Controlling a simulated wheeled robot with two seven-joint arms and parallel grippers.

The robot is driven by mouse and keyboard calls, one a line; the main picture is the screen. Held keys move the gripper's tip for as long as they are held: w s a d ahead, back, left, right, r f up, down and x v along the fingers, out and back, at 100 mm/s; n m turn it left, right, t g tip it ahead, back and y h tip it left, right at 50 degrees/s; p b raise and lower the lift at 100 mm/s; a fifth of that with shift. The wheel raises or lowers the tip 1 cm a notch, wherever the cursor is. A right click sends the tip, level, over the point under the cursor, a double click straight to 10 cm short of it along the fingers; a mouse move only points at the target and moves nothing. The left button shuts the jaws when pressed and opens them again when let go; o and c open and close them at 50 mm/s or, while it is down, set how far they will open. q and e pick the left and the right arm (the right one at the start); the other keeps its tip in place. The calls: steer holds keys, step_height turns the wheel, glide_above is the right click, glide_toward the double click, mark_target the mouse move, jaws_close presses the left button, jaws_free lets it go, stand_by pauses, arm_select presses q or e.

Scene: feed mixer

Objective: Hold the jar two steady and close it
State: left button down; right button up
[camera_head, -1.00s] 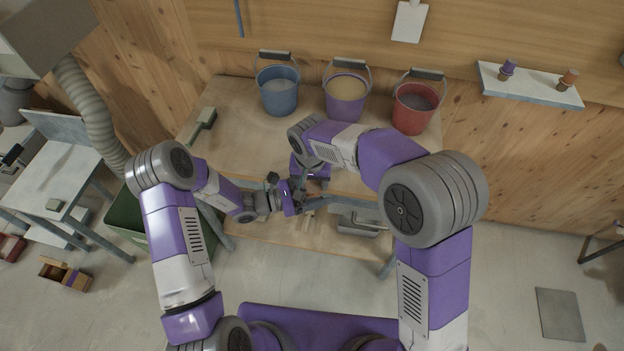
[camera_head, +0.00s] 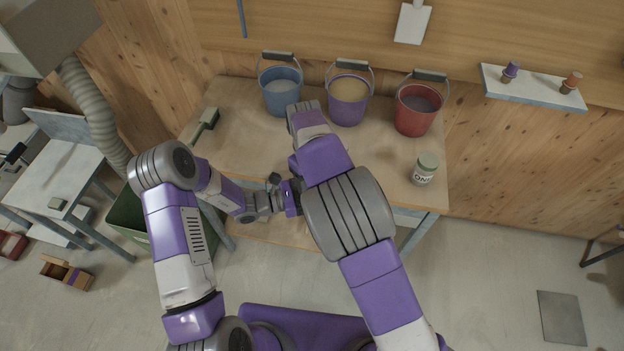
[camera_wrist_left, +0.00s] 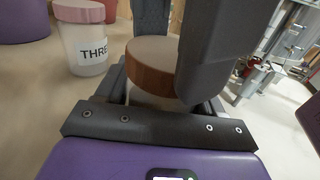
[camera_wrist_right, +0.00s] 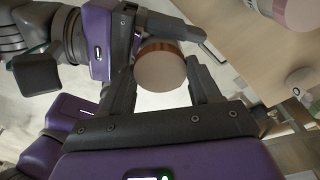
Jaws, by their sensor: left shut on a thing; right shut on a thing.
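The jar two (camera_wrist_left: 148,98) is mostly hidden in the left wrist view; a strip of its pale body shows below the copper-brown lid (camera_wrist_left: 150,66). My left gripper (camera_head: 290,195) is shut on the jar. In the right wrist view the lid (camera_wrist_right: 160,68) has a pale round top and copper rim. My right gripper (camera_wrist_right: 162,88) is shut on the lid, with one finger on each side. The lid sits at the jar's top; whether it is fully tight cannot be told. The jar's label is hidden. In the head view my right arm covers the jar and right gripper.
Jar one (camera_head: 425,168), green-lidded, stands at the table's right. Jar three (camera_wrist_left: 86,45), pink-lidded, stands near the left gripper. Blue (camera_head: 281,92), purple (camera_head: 347,100) and red (camera_head: 416,110) buckets line the table's back.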

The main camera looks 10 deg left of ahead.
steer(key=m, duration=0.4)
steer(key=shift+d+f+m, duration=0.15)
steer(key=shift+m, duration=0.25)
steer(key=shift+m+y, duration=0.3)
steer(key=shift+m, duration=0.8)
steer(key=o, duration=1)
steer(key=shift+r, duration=0.2)
steer(key=shift+r, duration=2.25)
steer(key=shift+c, duration=0.4)
